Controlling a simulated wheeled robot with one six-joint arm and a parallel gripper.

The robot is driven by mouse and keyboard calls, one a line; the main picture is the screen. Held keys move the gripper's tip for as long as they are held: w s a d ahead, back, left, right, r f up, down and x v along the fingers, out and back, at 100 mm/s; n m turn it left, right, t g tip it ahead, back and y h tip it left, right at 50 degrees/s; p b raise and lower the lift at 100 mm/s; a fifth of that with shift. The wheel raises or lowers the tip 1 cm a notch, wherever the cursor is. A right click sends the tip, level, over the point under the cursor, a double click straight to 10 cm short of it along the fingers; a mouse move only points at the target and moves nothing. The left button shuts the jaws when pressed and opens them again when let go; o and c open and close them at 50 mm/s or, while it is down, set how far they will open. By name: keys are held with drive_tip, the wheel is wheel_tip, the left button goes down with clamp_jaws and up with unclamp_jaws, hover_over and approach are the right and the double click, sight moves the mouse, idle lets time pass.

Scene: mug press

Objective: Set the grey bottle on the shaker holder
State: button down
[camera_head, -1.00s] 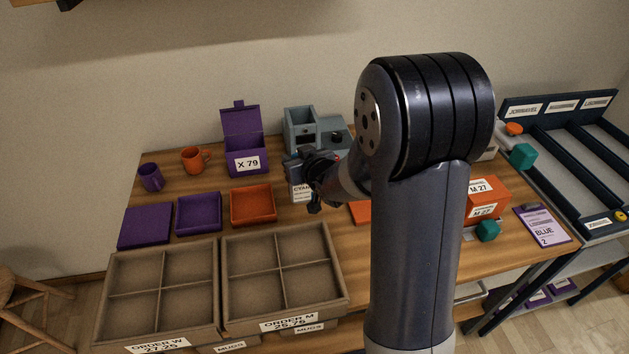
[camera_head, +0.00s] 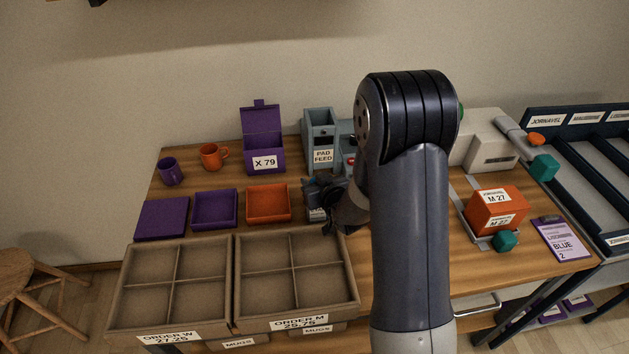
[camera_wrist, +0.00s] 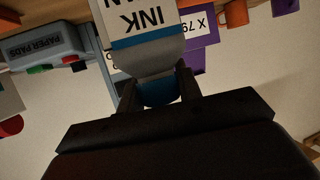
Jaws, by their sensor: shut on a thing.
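My gripper (camera_wrist: 157,92) is shut on a bottle in the wrist view, its fingers either side of the blue neck or cap. The bottle (camera_wrist: 152,62) has a grey shoulder, a blue band and a white label reading INK, shown upside down. The rest of it runs out of the top of the picture. In the head view my gripper (camera_head: 325,192) is over the table, just behind the right brown tray. A small part of the bottle's label (camera_head: 317,214) shows below it. I cannot make out a shaker holder; my arm hides the table's middle.
The pad feed box (camera_head: 319,128) stands behind my gripper. The Order M tray (camera_head: 295,236), orange tray (camera_head: 268,204) and purple X 79 box (camera_head: 263,140) lie nearby at left. Right of my arm stand an orange M 27 box (camera_head: 496,208) and a pale machine (camera_head: 487,135).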

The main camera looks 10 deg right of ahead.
drive_tip(key=shift+f, duration=0.15)
drive_tip(key=c, duration=1)
unclamp_jaws()
